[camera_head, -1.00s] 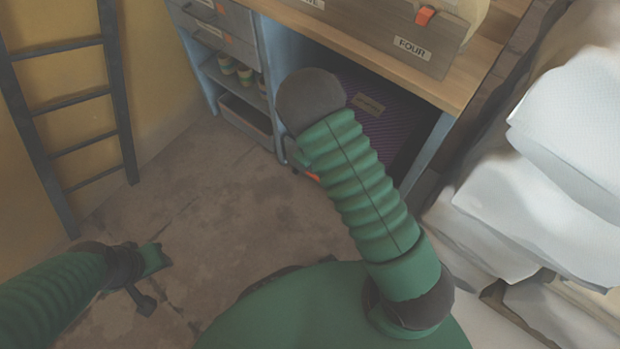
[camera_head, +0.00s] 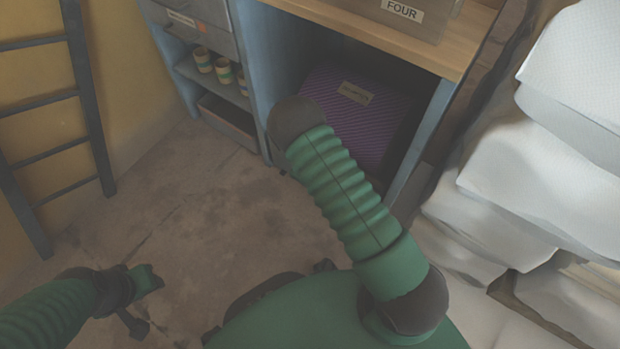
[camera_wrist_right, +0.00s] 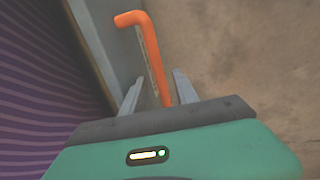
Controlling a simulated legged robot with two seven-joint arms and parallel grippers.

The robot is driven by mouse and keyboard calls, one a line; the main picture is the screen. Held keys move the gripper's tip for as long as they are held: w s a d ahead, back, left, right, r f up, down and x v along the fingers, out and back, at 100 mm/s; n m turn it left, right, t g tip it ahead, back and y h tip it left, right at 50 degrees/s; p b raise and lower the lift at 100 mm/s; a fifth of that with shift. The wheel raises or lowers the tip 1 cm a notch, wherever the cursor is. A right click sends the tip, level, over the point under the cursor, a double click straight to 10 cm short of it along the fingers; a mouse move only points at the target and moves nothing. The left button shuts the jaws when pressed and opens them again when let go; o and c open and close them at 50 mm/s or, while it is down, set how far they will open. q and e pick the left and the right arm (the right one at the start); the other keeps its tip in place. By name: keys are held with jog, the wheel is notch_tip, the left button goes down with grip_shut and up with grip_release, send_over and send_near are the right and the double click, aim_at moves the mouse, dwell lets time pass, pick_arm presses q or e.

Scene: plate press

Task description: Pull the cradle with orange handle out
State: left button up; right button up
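In the right wrist view an orange bent handle (camera_wrist_right: 148,52) runs down between the two fingers of my right gripper (camera_wrist_right: 157,93). The fingers stand apart with gaps visible beside the handle; its lower end goes out of sight behind the gripper body. A grey panel (camera_wrist_right: 103,45) lies just left of the handle; I cannot tell how much of it is the cradle. In the head view the handle and right gripper are hidden behind my right forearm. My left gripper (camera_head: 140,300) is low at left, over the floor, away from the cabinet.
A purple striped box (camera_head: 365,112) sits in the cabinet's lower opening and fills the left of the wrist view. Striped cups (camera_head: 223,71) stand on a shelf. A ladder (camera_head: 85,95) leans at left. White sacks (camera_head: 540,190) are stacked at right. The floor is clear.

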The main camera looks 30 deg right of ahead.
grip_shut()
dwell(1.4)
